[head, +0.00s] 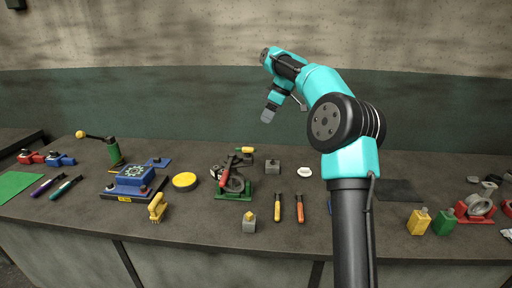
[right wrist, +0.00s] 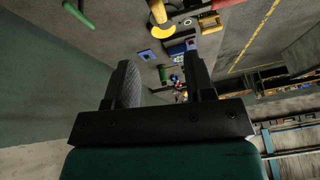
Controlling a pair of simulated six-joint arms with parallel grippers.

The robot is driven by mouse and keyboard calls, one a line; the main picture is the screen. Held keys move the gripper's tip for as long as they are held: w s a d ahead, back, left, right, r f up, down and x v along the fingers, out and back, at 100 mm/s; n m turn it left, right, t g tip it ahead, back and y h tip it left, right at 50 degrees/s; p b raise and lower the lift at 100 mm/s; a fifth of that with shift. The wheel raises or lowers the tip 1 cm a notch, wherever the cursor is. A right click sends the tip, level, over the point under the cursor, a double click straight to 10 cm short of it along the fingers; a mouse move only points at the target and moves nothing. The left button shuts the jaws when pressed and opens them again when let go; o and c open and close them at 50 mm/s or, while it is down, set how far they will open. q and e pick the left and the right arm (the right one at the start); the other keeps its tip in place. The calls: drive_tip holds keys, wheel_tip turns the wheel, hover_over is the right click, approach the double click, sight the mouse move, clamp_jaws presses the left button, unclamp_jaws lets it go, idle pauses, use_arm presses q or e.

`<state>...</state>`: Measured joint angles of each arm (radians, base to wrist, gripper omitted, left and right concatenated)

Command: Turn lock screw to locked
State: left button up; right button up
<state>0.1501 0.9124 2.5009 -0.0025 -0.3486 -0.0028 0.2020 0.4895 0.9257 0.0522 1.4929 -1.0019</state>
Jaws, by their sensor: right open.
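My right gripper (head: 268,114) is high above the back of the bench, in front of the wall, at the end of my teal arm. Its two dark fingers stand apart and empty in the right wrist view (right wrist: 162,85). A valve casting with a red handle (head: 224,176) stands on a green base (head: 234,197) at mid-bench, below and left of the gripper. A blue block with a round dial plate (head: 134,176) sits on a dark base further left. I cannot make out which part is the lock screw. My left gripper is out of view.
A green post with a yellow-knobbed lever (head: 113,152) stands at left.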

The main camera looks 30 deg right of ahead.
sight(248, 152)
drive_tip(key=r, duration=0.1)
drive_tip(key=r+n, duration=0.1)
drive_tip(key=r, duration=0.1)
drive_tip(key=shift+w+a+h, duration=0.15)
drive_tip(key=shift+a+h, duration=0.05)
drive_tip(key=shift+h, duration=0.1)
drive_tip(key=shift+f, duration=0.15)
drive_tip(key=x, duration=1.7)
drive_tip(key=shift+a+f, duration=0.1)
drive_tip(key=shift+a, duration=0.05)
drive_tip(key=shift+c, duration=0.2)
clamp_jaws()
